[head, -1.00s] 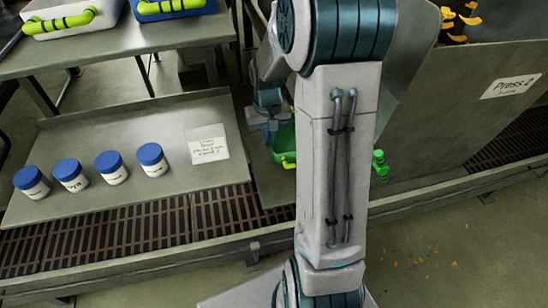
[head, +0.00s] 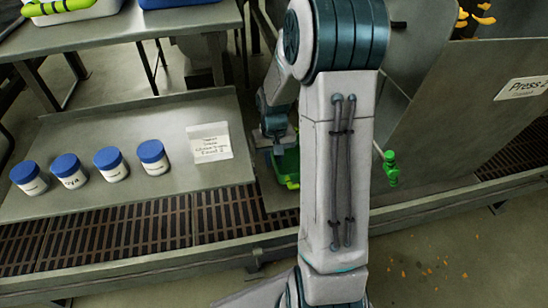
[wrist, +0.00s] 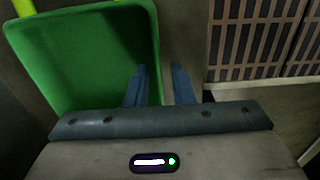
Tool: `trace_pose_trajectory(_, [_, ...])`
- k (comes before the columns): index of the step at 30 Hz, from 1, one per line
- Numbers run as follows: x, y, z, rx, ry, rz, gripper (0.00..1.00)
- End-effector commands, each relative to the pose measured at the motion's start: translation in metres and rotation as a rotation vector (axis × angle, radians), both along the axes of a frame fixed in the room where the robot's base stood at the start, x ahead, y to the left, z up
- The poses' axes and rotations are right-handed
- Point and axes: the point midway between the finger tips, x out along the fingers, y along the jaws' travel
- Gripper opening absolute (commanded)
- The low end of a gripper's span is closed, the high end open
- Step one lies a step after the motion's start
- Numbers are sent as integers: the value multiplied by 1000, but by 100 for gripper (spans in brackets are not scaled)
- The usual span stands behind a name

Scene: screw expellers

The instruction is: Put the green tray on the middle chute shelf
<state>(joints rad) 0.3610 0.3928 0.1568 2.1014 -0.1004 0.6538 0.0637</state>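The green tray (head: 288,163) is partly hidden behind my arm in the head view; a yellow-green handle shows at its near edge. In the wrist view the tray (wrist: 75,50) fills the upper left, and its inside looks empty. My gripper (wrist: 160,72) is at the tray's right side wall. Its fingers stand apart, one on the tray's inner side and one outside, with a gap around the wall. In the head view my gripper (head: 276,140) is just above the tray. I cannot tell which shelf is the middle chute shelf.
Several blue-lidded white jars (head: 108,164) and a label card (head: 209,142) stand on a grey shelf (head: 160,115) at left. An upper shelf (head: 125,36) holds white and blue trays. The Press 2 hopper (head: 470,100) and a green valve (head: 390,168) are at right. Brown grating (head: 120,228) runs in front.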

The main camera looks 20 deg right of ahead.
Motion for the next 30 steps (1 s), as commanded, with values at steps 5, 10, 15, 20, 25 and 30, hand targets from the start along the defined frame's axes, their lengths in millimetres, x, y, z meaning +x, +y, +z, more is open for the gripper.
trace_pose_trajectory(5, [0, 0, 0, 0, 0, 0, 25])
trace_pose_trajectory(10, [0, 0, 4, 0, -1, 0, 25])
trace_pose_trajectory(15, [1, 0, 30, -2, -3, 1, 25])
trace_pose_trajectory(20, [1, 0, 67, -1, -4, -1, 25])
trace_pose_trajectory(25, [0, 0, 100, -2, -3, 0, 25])
trace_pose_trajectory(30, [0, 0, 119, 0, -2, 0, 25])
